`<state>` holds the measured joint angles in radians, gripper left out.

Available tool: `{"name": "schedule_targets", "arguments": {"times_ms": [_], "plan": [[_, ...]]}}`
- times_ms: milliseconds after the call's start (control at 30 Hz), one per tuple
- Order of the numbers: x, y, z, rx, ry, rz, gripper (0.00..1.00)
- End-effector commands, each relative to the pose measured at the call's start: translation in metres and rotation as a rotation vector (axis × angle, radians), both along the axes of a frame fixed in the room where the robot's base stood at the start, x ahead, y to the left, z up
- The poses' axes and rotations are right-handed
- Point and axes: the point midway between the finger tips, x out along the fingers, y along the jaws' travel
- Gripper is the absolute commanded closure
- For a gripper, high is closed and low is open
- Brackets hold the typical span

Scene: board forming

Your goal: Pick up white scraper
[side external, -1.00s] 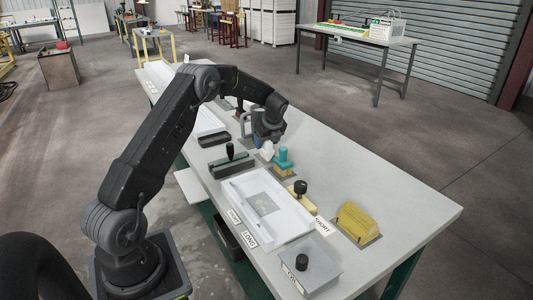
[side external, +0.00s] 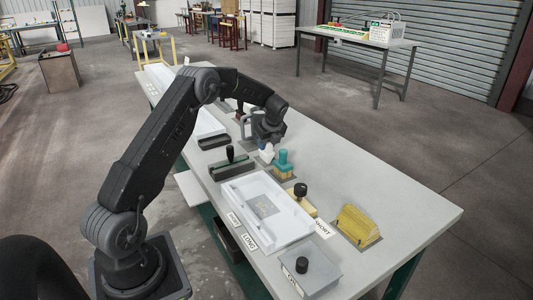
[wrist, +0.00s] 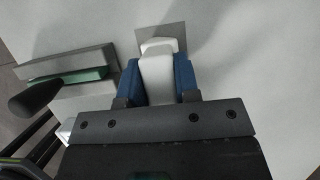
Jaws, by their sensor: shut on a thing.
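The white scraper (wrist: 157,72) stands between the blue fingers of my gripper (wrist: 158,82) in the wrist view. The fingers are shut on its sides. A grey square patch lies on the table beyond its far end. In the side view the scraper (side external: 267,152) shows as a small white shape under my gripper (side external: 265,146), low over the table. I cannot tell from the frames whether it still touches the table.
A teal-handled tool (side external: 284,162) stands close to the right. A green block with a black handle (side external: 231,163) is to the left; it also shows in the wrist view (wrist: 70,75). A white tray (side external: 290,234) and a yellow block (side external: 357,224) are nearer the camera.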

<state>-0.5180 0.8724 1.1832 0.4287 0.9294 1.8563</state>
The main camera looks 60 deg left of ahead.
Motion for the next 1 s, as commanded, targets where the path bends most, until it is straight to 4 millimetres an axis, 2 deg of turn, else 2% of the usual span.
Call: {"name": "schedule_targets", "arguments": {"times_ms": [267, 467, 800, 1000], "plan": [[0.001, 0.000, 0.011, 0.002, -0.003, 0.000, 1.00], [0.001, 0.001, 0.040, 0.002, -0.005, 0.000, 1.00], [-0.064, 0.035, 0.085, 0.002, -0.004, 0.004, 1.00], [-0.091, 0.049, 0.102, 0.000, -0.002, 0.001, 1.00]]}}
